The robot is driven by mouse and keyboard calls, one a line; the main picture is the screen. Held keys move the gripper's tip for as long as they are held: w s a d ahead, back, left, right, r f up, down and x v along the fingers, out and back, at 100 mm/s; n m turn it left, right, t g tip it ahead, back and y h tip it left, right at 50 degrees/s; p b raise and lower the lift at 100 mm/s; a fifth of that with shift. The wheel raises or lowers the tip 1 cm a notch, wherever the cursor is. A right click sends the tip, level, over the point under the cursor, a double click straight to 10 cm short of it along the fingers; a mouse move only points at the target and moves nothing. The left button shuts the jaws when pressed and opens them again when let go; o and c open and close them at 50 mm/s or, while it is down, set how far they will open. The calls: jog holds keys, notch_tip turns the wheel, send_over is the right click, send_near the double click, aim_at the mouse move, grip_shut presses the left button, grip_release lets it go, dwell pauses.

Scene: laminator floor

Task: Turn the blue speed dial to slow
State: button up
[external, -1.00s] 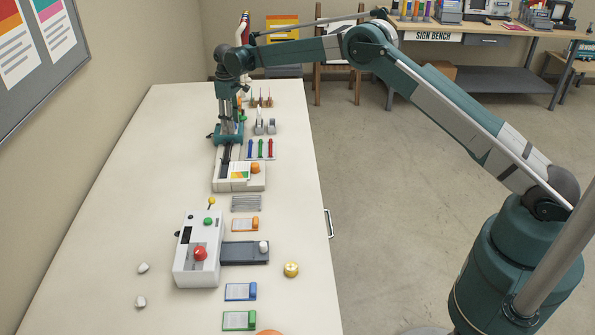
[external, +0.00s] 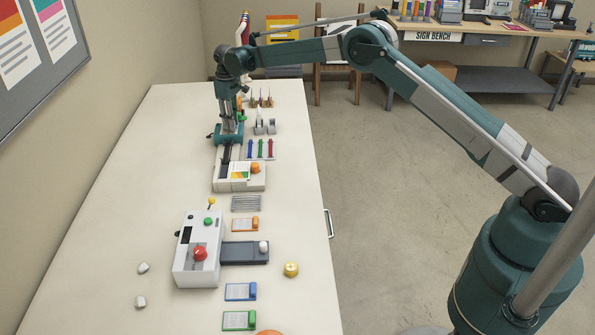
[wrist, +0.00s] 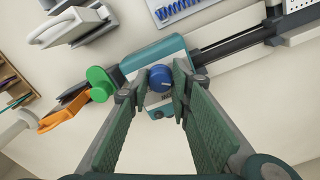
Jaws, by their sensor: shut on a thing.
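The blue speed dial (wrist: 160,78) is a small round knob on a teal machine (wrist: 150,58) in the wrist view. My gripper (wrist: 157,87) has its two fingers around the dial, one on each side, and is shut on it. A light mark shows on the dial's face. Small lettering beside it is too blurred to read. In the external view my gripper (external: 228,120) points straight down at the teal machine (external: 229,136) on the far part of the bench, and it hides the dial there.
A green knob (wrist: 100,84) and an orange part (wrist: 65,117) lie close to the left finger. A white dispenser (wrist: 68,28) stands beyond. A white machine with a red button (external: 199,254) stands nearer on the bench. The bench's left side is mostly clear.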

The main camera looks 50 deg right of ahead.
jog(key=m+b, duration=0.2)
jog(key=m, duration=0.3)
jog(key=shift+f, duration=0.1)
jog(key=m+b, duration=0.2)
jog(key=m, duration=0.4)
dwell(0.4)
jog(key=o, duration=0.9)
jog(key=shift+r, duration=6.1)
